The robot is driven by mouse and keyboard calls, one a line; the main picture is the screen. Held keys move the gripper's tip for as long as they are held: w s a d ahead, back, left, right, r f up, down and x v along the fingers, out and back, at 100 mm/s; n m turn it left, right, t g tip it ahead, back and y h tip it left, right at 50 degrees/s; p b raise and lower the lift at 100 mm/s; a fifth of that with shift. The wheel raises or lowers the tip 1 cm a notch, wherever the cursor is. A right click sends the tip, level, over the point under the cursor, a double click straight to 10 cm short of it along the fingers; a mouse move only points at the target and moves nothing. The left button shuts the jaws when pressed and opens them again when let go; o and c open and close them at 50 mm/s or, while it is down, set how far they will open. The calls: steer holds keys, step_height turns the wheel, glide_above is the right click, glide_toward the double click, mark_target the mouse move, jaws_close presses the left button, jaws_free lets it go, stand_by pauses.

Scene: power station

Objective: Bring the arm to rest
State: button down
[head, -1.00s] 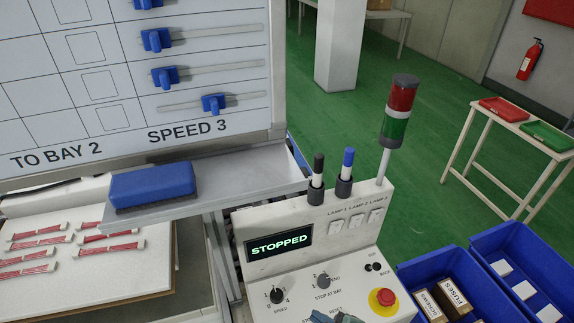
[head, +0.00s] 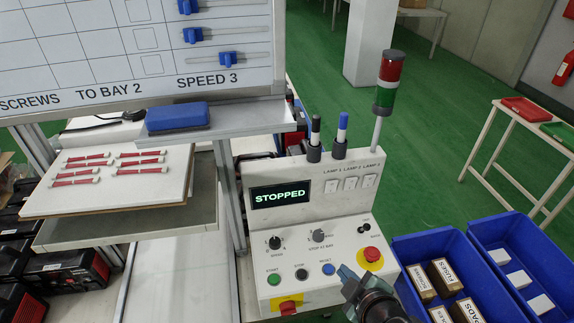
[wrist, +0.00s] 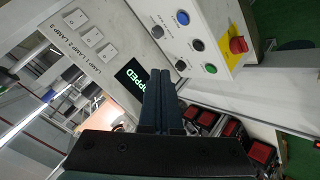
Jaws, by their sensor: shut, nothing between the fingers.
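My gripper (head: 347,275) shows at the lower middle of the head view, in front of the white control panel (head: 335,213). Its fingers (wrist: 160,100) are closed together and empty in the wrist view. They lie across the view of the panel's display (wrist: 131,74). In the head view the display (head: 281,197) reads STOPPED. The blue button (head: 328,269) is just left of the fingertips. I cannot tell whether the fingers touch the panel.
Blue bins (head: 397,250) with labelled boxes stand right of the panel. A red emergency button (head: 371,254) is close to the gripper. A board with red-wired parts (head: 48,200) lies on the left. Green floor (head: 440,180) is open behind.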

steer(key=w+a+r+m+t+h, duration=0.1)
steer(key=w+a+r+m+t, duration=0.15)
steer(key=r, duration=0.85)
steer(key=w+a+r+m+t+b, duration=0.1)
steer(key=r+t, duration=0.2)
steer(key=r, duration=0.8)
steer(key=w+a+r+m+t+h, duration=0.1)
steer(key=w+a+r+m+t, duration=0.15)
steer(key=r, duration=0.95)
steer(key=s+a+r+m+t, duration=0.3)
steer(key=s+r, duration=0.4)
steer(key=r, duration=0.4)
steer(key=s+a+r+m+t, duration=0.3)
steer(key=s+r+t, duration=0.3)
steer(key=r, duration=0.6)
steer(key=shift+s+b, duration=0.35)
steer(key=shift+s, duration=0.7)
steer(key=shift+f, duration=0.15)
